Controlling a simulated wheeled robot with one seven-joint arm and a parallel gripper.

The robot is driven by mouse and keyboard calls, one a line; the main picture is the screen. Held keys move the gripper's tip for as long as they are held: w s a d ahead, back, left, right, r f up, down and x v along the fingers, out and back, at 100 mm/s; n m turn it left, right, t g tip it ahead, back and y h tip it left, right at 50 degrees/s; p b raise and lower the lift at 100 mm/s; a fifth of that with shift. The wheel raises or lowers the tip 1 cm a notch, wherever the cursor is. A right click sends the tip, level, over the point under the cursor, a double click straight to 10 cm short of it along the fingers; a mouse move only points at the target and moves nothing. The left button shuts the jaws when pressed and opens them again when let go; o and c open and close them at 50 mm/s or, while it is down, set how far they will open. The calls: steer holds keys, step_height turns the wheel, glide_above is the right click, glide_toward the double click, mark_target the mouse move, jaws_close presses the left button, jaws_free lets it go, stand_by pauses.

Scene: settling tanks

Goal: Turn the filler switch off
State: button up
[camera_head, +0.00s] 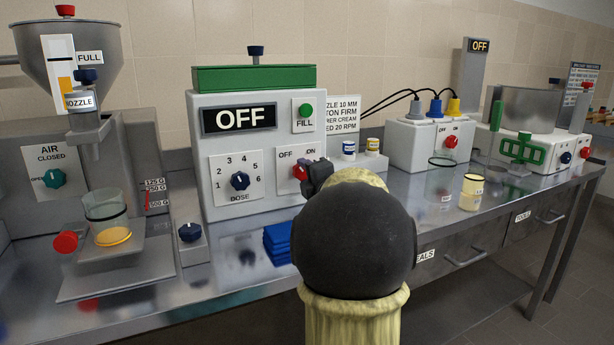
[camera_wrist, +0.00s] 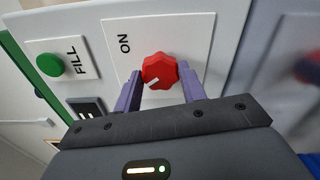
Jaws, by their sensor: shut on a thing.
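The filler (camera_head: 200,155) is a white box with a green top, and its display (camera_head: 238,118) reads OFF. Its switch is a red knob (camera_head: 298,172) on a small plate marked OFF and ON. My gripper (camera_head: 312,175) is at this switch, with the arm's dark round link hiding part of it. In the wrist view, my gripper (camera_wrist: 160,72) is shut on the red knob (camera_wrist: 160,68), one finger on each side. The knob's white mark points lower left, away from the ON label (camera_wrist: 124,43) and towards the OFF side. The OFF label is hidden there.
Above the switch is the green FILL button (camera_head: 305,110); left of it is the dose dial (camera_head: 239,181). Blue pads (camera_head: 278,244) lie on the steel bench below. Another white box with a red ON/OFF knob (camera_head: 450,141) stands to the right.

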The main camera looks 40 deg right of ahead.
steer(key=o, duration=1)
steer(key=p+v, duration=0.2)
steer(key=v, duration=1.5)
steer(key=shift+s+f, duration=0.1)
steer(key=shift+s, duration=0.15)
